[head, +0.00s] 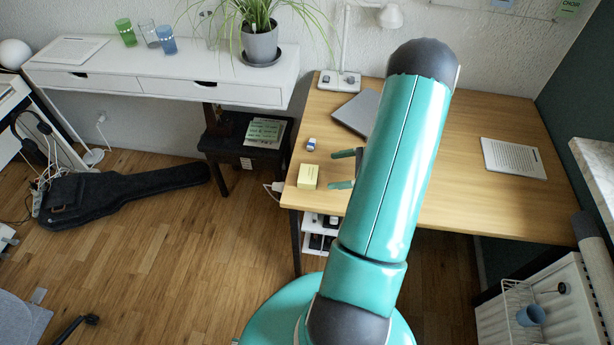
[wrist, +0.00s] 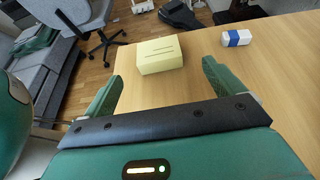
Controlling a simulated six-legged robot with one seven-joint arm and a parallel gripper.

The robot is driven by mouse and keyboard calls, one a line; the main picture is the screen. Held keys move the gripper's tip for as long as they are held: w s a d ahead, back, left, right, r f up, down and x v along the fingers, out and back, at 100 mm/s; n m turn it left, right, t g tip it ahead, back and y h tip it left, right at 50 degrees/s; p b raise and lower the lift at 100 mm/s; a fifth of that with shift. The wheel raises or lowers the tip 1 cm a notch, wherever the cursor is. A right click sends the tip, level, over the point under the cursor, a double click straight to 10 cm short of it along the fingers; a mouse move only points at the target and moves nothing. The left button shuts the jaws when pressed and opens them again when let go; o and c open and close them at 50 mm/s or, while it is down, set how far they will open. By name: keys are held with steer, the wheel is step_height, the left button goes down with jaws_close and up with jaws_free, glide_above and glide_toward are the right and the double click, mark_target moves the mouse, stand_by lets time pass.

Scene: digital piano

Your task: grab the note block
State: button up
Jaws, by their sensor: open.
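In the head view the yellow block (head: 308,176) sits near the desk's left front corner. My gripper (head: 343,169) is open, just right of the block, with its fingers pointing left towards it. In the wrist view my gripper (wrist: 160,82) shows its two green fingers apart, with the block ahead and between their lines. The block appears to be beyond the fingertips, and nothing is held. My arm hides part of the desk in the head view.
A blue-and-white eraser (wrist: 237,38) lies close to the block; it also shows in the head view (head: 311,144). A grey laptop (head: 357,112) lies behind my gripper. The desk's left edge is near the block.

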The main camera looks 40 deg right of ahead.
mark_target(310, 174)
steer(key=x, duration=0.9)
steer(key=shift+w+a, duration=0.25)
steer(key=shift+a, duration=0.2)
steer(key=shift+c, duration=0.4)
steer(key=c, duration=1)
